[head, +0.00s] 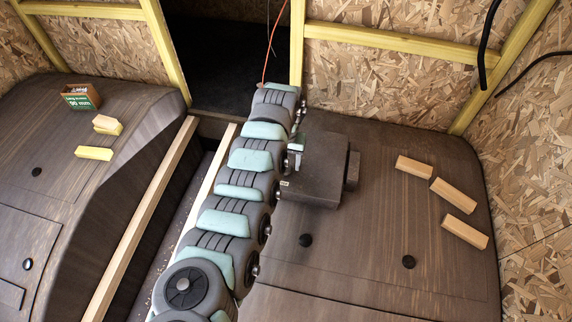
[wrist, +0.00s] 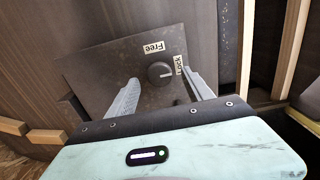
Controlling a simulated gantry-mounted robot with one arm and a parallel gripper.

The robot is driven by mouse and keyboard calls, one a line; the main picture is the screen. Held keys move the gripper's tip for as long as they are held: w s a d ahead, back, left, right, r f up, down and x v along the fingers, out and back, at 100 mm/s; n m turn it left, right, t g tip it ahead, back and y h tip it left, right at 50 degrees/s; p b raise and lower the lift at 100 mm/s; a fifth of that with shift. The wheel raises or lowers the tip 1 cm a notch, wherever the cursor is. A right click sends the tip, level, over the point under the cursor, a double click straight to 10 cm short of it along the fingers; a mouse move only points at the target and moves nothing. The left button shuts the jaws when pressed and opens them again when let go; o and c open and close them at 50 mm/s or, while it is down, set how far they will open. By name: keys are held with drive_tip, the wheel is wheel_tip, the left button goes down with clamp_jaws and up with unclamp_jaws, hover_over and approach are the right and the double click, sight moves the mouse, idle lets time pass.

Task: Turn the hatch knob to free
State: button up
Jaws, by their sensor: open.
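The dark round hatch knob (wrist: 159,73) sits on a dark box-like panel (wrist: 105,62) in the wrist view. A "Free" label (wrist: 153,47) is above the knob, and a "Lock" label (wrist: 178,65) is to its right. A pale mark on the knob appears to point toward the Lock side. My gripper (wrist: 161,79) is open, its two grey fingers reaching toward either side of the knob, apparently without touching it. In the head view the box (head: 318,168) stands on the right wheel arch; my arm hides the knob there.
Wooden blocks (head: 460,228) lie on the right arch (head: 375,285). On the left arch (head: 60,150) are a small carton (head: 80,97) and more wood pieces (head: 93,153). A sunken gap with wooden rails (head: 140,225) runs between the arches. Black cables hang at the upper right.

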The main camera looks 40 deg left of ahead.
drive_tip(key=shift+f, duration=1.1)
drive_tip(key=shift+c, duration=0.3)
clamp_jaws()
